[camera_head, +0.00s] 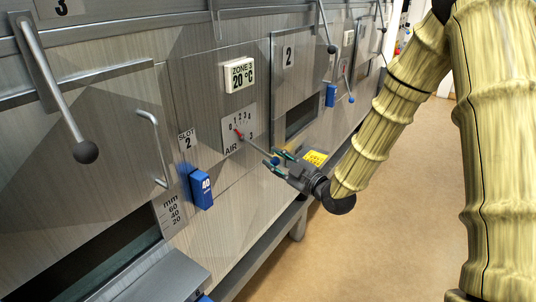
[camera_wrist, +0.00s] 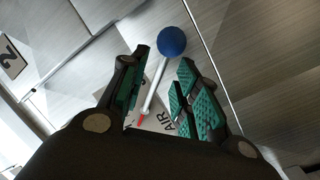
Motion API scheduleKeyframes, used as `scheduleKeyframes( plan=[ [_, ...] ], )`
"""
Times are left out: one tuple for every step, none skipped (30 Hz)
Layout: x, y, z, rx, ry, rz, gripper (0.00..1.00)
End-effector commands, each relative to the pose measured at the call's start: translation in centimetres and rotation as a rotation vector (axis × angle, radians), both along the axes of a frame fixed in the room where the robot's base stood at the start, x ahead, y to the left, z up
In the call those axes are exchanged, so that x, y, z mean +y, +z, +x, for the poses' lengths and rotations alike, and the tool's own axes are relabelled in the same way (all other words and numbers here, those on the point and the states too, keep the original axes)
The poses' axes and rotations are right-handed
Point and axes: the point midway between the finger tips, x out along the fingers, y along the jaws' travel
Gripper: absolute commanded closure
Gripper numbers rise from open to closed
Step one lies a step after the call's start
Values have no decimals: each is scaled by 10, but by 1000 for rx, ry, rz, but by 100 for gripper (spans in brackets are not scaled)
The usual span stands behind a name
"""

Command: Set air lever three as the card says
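An air lever (camera_wrist: 156,82) with a thin pale rod and a blue ball knob (camera_wrist: 172,41) sticks out from a plate (camera_head: 230,144) marked AIR with a row of numbers. A red pointer (camera_head: 238,133) sits at the lever's base, below the scale; its exact mark is too small to read. My gripper (camera_head: 274,158) is at the knob end. In the wrist view my gripper (camera_wrist: 165,58) is open, the rod lies between its green-padded fingers, with gaps on both sides, and the ball is near the fingertips.
A ZONE sign (camera_head: 239,75) reads 20 °C above the plate. A blue block (camera_head: 201,189) hangs by the SLOT 2 label. A black-knobbed lever (camera_head: 84,150) and a handle (camera_head: 155,148) jut out at left. The floor (camera_head: 400,230) at right is clear.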

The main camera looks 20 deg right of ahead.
Motion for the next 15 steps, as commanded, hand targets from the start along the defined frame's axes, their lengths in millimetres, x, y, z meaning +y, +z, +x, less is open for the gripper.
scheduleKeyframes(
  plan=[
    [4,1,7,0,1,0,69],
    [5,1,11,0,1,-1,69],
    [8,1,15,1,1,-1,69],
    [9,0,19,1,1,-1,69],
    [11,1,22,1,1,-1,69],
    [12,1,26,0,1,-1,69],
    [13,1,28,0,1,-1,69],
    [14,1,30,1,1,0,69],
    [15,0,32,1,1,0,69],
    [15,0,33,1,1,0,69],
    [16,0,34,1,1,0,69],
    [17,0,36,1,1,0,69],
    [17,0,36,1,1,0,69],
    [17,0,37,1,1,0,69],
    [17,0,37,1,1,1,69]
  ],
)
